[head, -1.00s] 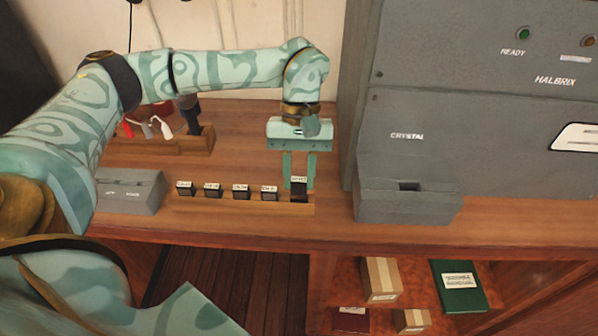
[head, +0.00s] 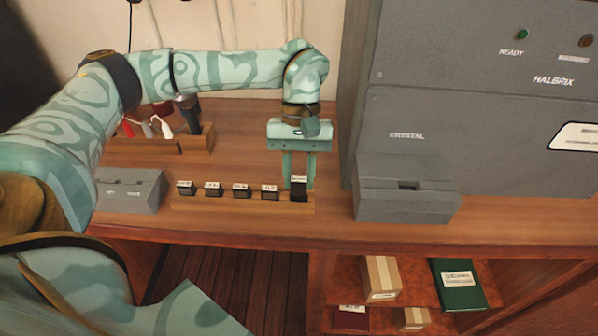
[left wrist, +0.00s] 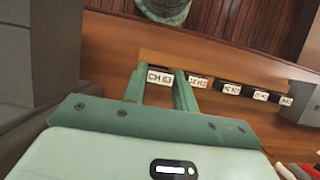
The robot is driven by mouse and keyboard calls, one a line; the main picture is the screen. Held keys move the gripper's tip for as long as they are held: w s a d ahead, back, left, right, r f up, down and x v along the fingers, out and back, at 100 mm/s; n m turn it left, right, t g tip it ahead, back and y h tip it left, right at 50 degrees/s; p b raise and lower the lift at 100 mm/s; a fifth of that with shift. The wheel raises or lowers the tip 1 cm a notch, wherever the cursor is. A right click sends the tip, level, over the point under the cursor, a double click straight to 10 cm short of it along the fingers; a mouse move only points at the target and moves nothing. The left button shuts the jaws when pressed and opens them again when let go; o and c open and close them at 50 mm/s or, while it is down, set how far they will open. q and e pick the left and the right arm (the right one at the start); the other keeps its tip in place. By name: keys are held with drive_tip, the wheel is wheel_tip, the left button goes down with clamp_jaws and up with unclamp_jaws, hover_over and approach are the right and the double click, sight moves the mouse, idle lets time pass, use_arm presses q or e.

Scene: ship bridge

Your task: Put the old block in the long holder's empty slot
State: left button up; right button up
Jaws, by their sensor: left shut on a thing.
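My left gripper (head: 298,186) points down at the right end of the long wooden holder (head: 240,206). It is shut on a black block (head: 299,191) with a white label. In the left wrist view this block (left wrist: 160,77) sits between the green fingers, and its label seems to read CH 63. The block is at the holder's right-end place and its top stands higher than its neighbours; I cannot tell how deep it sits. Several other labelled black blocks (head: 240,190) stand in a row to its left. My right gripper is not in view.
A grey machine (head: 480,110) with a projecting slotted box (head: 405,190) marked CRYSTAL stands at the right. A low grey box (head: 130,190) is left of the holder. A wooden rack (head: 195,145) with tools stands behind. Shelves with boxes (head: 382,277) are below the counter.

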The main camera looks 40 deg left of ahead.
use_arm(q)
drive_tip(key=shift+f, duration=1.45)
idle(2.6)
drive_tip(key=shift+p, duration=0.3)
idle(0.7)
drive_tip(key=o, duration=1)
drive_tip(key=p+v, duration=0.2)
drive_tip(key=v, duration=1.4)
drive_tip(key=shift+p, duration=0.4)
